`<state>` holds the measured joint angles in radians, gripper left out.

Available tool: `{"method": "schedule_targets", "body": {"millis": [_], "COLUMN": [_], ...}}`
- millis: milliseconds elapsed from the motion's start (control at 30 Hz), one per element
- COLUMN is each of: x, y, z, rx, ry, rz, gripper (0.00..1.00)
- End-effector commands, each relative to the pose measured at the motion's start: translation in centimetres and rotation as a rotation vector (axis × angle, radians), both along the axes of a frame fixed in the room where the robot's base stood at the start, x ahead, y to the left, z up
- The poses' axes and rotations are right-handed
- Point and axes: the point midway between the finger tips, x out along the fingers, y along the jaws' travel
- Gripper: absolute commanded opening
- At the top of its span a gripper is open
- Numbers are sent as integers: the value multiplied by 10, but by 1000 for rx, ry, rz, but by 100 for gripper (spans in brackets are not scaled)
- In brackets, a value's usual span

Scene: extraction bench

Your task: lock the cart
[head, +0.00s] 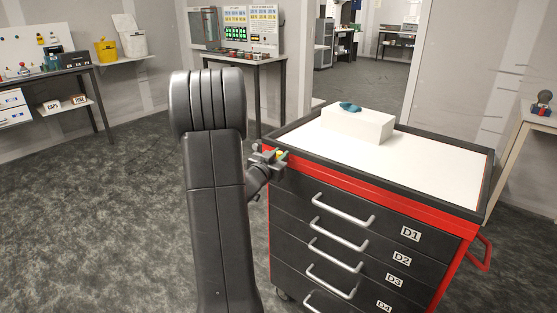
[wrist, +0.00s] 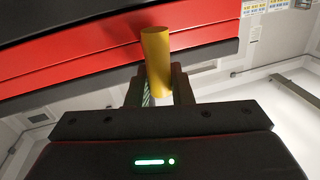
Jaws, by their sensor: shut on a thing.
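The cart (head: 390,185) is red and black with a white top and dark rim. Its drawers carry labels D1, D2, D3 and D4 and look shut. My gripper (head: 270,156) is at the cart's upper left front corner, close to the red band. In the wrist view my gripper (wrist: 158,88) is shut on a yellow cylinder (wrist: 156,52), which stands up between the fingers in front of the red and black cart edge (wrist: 90,68). I cannot tell whether the cylinder is fixed to the cart.
A white box (head: 357,126) with a blue item (head: 350,106) sits on the cart top. A red handle (head: 480,254) sticks out at the cart's right side. A bench (head: 45,70) stands at the left and a table (head: 245,57) at the back. The floor at left is clear.

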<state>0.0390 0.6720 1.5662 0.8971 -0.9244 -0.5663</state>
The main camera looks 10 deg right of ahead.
Motion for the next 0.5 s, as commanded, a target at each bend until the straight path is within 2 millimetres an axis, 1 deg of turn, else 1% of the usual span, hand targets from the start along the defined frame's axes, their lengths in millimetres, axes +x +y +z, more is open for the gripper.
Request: {"method": "schedule_targets", "body": {"millis": [33, 500], "x": [-1, -10], "y": [-1, -8], "z": [-6, -12], "rx": [17, 277], "ry": [-26, -359], "rz": [0, 0], "gripper": [0, 0]}}
